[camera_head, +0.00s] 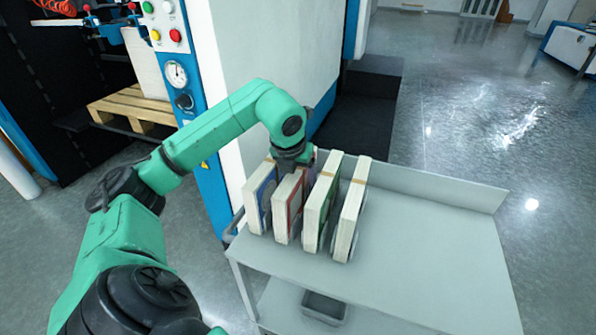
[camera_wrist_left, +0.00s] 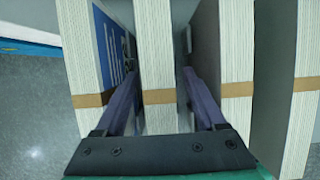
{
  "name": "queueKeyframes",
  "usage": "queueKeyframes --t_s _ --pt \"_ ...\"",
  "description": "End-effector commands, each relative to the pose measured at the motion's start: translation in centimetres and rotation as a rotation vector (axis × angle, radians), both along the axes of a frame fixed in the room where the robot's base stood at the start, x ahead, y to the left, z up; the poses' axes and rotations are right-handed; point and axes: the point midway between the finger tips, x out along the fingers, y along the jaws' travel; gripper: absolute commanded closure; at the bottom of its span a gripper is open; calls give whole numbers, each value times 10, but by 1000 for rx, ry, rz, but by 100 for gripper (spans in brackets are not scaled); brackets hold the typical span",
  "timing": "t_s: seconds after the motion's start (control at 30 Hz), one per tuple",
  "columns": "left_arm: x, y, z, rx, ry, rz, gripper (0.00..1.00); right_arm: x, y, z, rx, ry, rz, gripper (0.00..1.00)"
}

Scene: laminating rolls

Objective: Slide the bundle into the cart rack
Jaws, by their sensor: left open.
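Several bound paper bundles stand upright in a row on the grey cart (camera_head: 440,250). From left to right in the head view they are a blue-marked bundle (camera_head: 262,190), a red-marked bundle (camera_head: 288,208), a green-marked bundle (camera_head: 319,208) and a plain-edged bundle (camera_head: 350,212). My left gripper (camera_head: 298,160) is at the top of the red-marked bundle. In the left wrist view, its open fingers (camera_wrist_left: 162,75) are on either side of a banded bundle (camera_wrist_left: 158,45), in the gaps beside it. Finger contact is unclear. The rack's slots are mostly hidden. My right gripper is out of view.
The cart top is clear to the right of the bundles, with a raised lip (camera_head: 440,185) at the back. A grey bin (camera_head: 324,307) sits on the lower shelf. A white and blue machine (camera_head: 265,45) stands close behind the cart's left end.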

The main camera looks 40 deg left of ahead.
Motion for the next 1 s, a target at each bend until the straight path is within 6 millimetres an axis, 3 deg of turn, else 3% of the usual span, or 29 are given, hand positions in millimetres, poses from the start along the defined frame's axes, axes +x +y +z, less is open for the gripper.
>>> queueKeyframes --t_s 0.17,0.6,0.73,1.0 --pt "-5 -2 18 1 -6 0 28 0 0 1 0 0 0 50" --pt "-46 -16 125 1 -8 -1 28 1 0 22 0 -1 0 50" --pt "-52 -18 136 0 -5 -1 28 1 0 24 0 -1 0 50" --pt "-52 -18 135 0 -4 0 28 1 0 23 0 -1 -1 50"
